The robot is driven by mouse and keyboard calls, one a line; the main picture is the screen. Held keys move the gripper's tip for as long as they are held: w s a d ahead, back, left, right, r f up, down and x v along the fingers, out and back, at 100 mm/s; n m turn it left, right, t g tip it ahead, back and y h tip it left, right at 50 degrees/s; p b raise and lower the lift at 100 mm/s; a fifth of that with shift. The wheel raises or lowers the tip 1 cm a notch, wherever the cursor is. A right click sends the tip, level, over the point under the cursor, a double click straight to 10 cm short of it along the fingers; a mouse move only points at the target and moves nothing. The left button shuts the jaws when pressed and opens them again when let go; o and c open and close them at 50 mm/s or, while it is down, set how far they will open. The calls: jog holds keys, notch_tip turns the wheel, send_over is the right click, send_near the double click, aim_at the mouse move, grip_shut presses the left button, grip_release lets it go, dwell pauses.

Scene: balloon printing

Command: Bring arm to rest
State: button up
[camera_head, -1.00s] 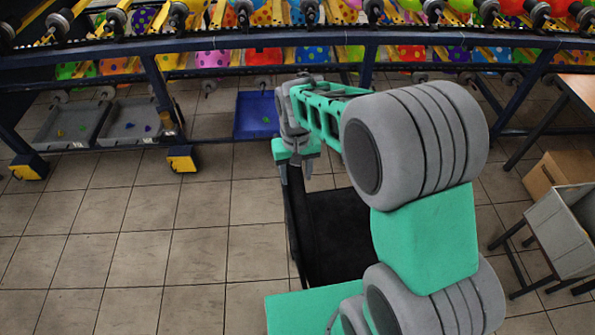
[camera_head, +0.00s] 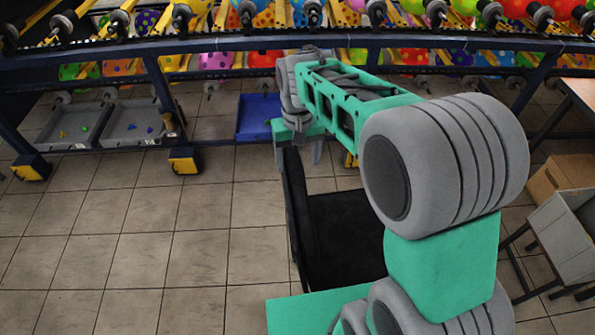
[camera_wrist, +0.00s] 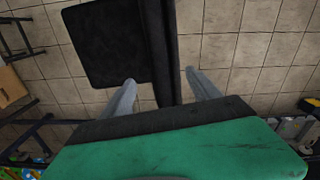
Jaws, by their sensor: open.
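My gripper (camera_head: 298,155) hangs at the end of my green and grey arm, pointing down in the head view. In the wrist view my gripper (camera_wrist: 160,77) shows two grey fingers spread apart with nothing between them in its grasp. A dark upright shape and a flat black surface lie beyond the fingers; I cannot tell how far below. My arm is bent, with its large grey joints at the right of the head view.
A machine frame (camera_head: 215,45) with colourful balloons spans the back. A blue bin (camera_head: 258,112) and grey trays (camera_head: 135,122) sit beneath it. Tiled floor (camera_head: 130,240) is open at the left.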

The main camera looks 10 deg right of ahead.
aim_at(304, 193)
jog(key=shift+r, duration=0.7)
jog(key=f, duration=0.1)
jog(key=s+f, duration=0.1)
jog(key=f, duration=0.1)
jog(key=shift+s+d+n, duration=0.1)
jog(key=shift+n, duration=0.2)
jog(key=s, duration=0.1)
jog(key=s+f, duration=0.2)
jog(key=shift+s+d+f, duration=0.1)
jog(key=shift+s+d, duration=0.15)
jog(key=shift+d, duration=0.05)
jog(key=s, duration=0.2)
jog(key=s+d, duration=0.1)
jog(key=s, duration=0.1)
jog(key=s+d, duration=0.1)
jog(key=s, duration=0.1)
jog(key=shift+r, duration=0.35)
jog(key=s+d+r+m+t, duration=0.1)
jog(key=s+d+r+t, duration=0.1)
jog(key=r, duration=0.5)
jog(key=shift+s+d+r+t, duration=0.3)
jog(key=shift+d+r+t, duration=0.1)
jog(key=shift+d+t, duration=0.45)
